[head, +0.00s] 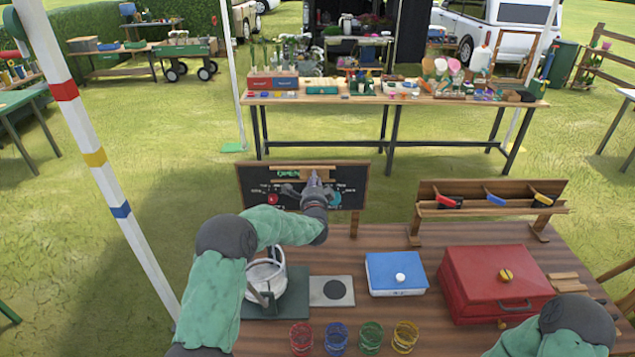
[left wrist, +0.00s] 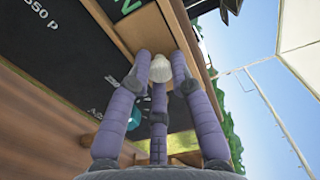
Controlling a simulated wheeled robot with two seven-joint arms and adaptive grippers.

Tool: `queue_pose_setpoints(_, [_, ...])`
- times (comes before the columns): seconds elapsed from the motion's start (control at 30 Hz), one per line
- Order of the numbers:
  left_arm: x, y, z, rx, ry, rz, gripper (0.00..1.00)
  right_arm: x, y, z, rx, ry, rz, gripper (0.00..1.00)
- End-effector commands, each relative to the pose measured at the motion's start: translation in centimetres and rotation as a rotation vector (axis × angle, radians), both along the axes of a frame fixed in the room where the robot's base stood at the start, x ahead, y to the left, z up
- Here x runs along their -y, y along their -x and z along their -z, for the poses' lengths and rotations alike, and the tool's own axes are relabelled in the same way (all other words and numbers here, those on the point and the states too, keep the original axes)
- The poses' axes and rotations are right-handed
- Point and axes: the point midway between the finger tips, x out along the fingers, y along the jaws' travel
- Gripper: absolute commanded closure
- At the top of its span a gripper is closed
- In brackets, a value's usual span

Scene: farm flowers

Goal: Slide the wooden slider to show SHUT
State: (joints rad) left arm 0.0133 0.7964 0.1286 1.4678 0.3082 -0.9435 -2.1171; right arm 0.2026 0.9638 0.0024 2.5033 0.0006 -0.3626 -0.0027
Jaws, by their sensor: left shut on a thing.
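A black chalkboard sign (head: 252,190) in a wooden frame stands at the far edge of the table. Green letters reading OPEN (head: 288,174) show at its upper part. The wooden slider (left wrist: 146,28) sits on the board, with a pale round knob (left wrist: 161,70) on it. My left gripper (head: 314,180) is at the board's upper middle, right of the word. In the left wrist view its purple fingers (left wrist: 160,80) are closed around the knob. The gripper hides part of the slider. My right arm shows at the lower right, but its gripper is out of frame.
A wooden rack (head: 475,211) stands right of the board. A white pole (head: 100,170) rises at left.

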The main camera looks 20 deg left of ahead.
Motion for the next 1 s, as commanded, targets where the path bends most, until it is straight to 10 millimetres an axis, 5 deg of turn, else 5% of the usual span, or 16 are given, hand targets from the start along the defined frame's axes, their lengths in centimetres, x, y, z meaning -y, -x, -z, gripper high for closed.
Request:
queue_pose_setpoints(0.33, [-7.6,2.2,0.2,-0.001,0.000,-0.005,1.00,0.0,0.0,1.2,0.000,0.000,0.000,0.60])
queue_pose_setpoints(0.77, [-8.9,2.5,0.1,-0.002,0.001,-0.004,1.00,0.0,0.0,1.3,0.000,0.000,0.000,0.60])
queue_pose_setpoints(0.8, [-8.9,2.5,0.1,-0.002,0.002,-0.004,0.73,0.0,0.0,1.3,0.000,0.000,0.000,0.60])
queue_pose_setpoints(0.87, [-8.9,2.5,0.1,-0.002,0.002,-0.004,0.56,0.0,0.0,1.3,0.000,0.000,0.000,0.60])
queue_pose_setpoints(1.0, [-8.8,2.5,0.1,-0.001,0.000,-0.003,0.54,0.0,0.0,1.3,0.000,0.000,0.000,0.60])
